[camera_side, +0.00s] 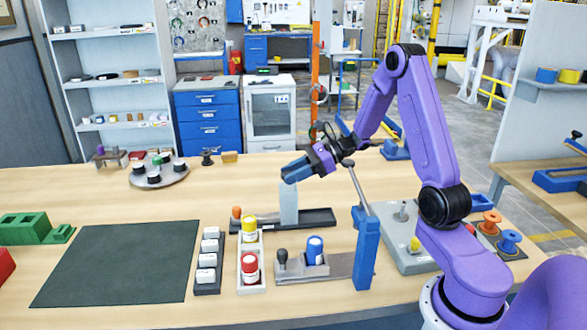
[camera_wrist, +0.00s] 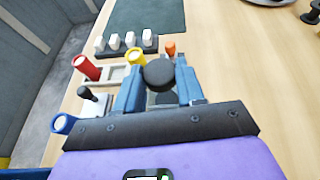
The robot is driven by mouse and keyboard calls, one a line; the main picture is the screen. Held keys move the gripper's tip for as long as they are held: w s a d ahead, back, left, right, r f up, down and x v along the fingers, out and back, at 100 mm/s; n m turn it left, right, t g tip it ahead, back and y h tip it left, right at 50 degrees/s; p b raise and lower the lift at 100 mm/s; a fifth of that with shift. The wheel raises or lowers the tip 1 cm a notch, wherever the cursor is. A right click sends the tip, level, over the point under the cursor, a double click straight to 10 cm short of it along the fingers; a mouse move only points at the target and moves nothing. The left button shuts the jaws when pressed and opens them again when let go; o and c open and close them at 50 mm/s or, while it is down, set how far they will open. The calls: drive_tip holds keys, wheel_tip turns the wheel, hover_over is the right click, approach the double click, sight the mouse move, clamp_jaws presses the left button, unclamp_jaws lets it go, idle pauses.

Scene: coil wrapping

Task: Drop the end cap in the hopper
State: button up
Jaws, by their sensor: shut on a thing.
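My gripper (camera_side: 292,172) is in the air over the middle of the table, fingers pointing left and down. In the wrist view its two blue fingers (camera_wrist: 160,84) are closed on a round black piece, which I take for the end cap (camera_wrist: 159,72). The cap is hidden by the fingers in the side view. A pale grey upright block (camera_side: 289,201) rises from a dark long base (camera_side: 318,217) just below the gripper. I cannot tell for sure whether this is the hopper. The cap appears above and apart from it.
A white rack with a yellow and a red bottle (camera_side: 250,268) stands in front. A fixture with a blue bottle (camera_side: 315,250) and a blue post (camera_side: 368,253) are close on the right. A dark mat (camera_side: 118,263) is left. A round tray (camera_side: 158,178) stands behind.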

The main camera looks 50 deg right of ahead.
drive_tip(key=shift+f, duration=1.35)
drive_tip(key=shift+s+a+f, duration=0.1)
drive_tip(key=shift+s+a, duration=0.05)
drive_tip(key=o, duration=1.1)
drive_tip(key=shift+a, duration=0.1)
drive_tip(key=v, duration=1.8)
drive_tip(key=shift+w+d, duration=0.3)
drive_tip(key=shift+w, duration=0.05)
